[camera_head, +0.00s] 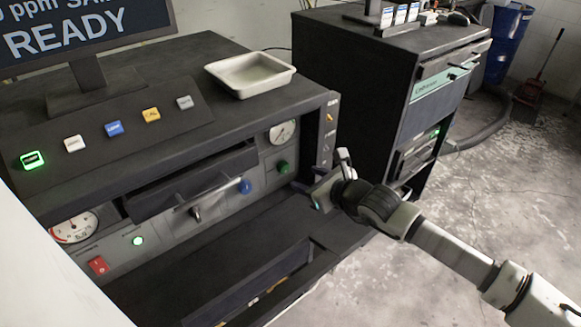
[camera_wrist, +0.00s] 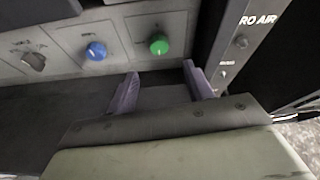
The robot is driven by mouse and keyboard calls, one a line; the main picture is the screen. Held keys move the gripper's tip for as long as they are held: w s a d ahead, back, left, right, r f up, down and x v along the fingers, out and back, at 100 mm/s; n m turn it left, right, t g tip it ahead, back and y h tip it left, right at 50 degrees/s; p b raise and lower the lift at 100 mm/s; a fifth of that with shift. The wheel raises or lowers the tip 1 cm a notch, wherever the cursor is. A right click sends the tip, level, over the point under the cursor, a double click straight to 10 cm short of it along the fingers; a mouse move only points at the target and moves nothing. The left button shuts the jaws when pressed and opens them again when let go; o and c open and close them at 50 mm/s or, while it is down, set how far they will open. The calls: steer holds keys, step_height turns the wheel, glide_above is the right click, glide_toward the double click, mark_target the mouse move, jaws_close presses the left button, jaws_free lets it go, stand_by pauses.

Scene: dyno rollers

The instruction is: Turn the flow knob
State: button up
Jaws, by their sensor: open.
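The front panel of a grey cabinet carries a blue knob (camera_head: 244,186), a green knob (camera_head: 283,167) to its right and a silver knob (camera_head: 195,213) to its left. In the wrist view the blue knob (camera_wrist: 95,51), green knob (camera_wrist: 159,45) and silver knob (camera_wrist: 34,61) stand in a row. Their labels are too small to read surely, so I cannot tell which one is the flow knob. My gripper (camera_wrist: 162,74) is open and empty, its two purple fingers apart. It points at the panel below the green knob, touching no knob that I can see.
A drawer-like dark ledge (camera_head: 190,180) juts above the knobs. A dark shelf (camera_head: 255,235) lies below them. A round gauge (camera_head: 282,132) sits above the green knob. A side panel (camera_head: 327,135) closes the right edge. A white tray (camera_head: 250,75) rests on top.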

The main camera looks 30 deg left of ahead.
mark_target(286, 170)
steer(key=p+x, duration=0.2)
steer(key=x, duration=0.6)
steer(key=shift+a+f+p, duration=0.1)
steer(key=shift+a+p, duration=0.15)
steer(key=shift+p, duration=0.05)
steer(key=c, duration=1)
steer(key=shift+w, duration=0.1)
steer(key=shift+f+b, duration=0.1)
steer(key=shift+b, duration=0.25)
steer(key=shift+m, duration=0.3)
steer(key=shift+g+b, duration=0.3)
steer(key=shift+b, duration=0.1)
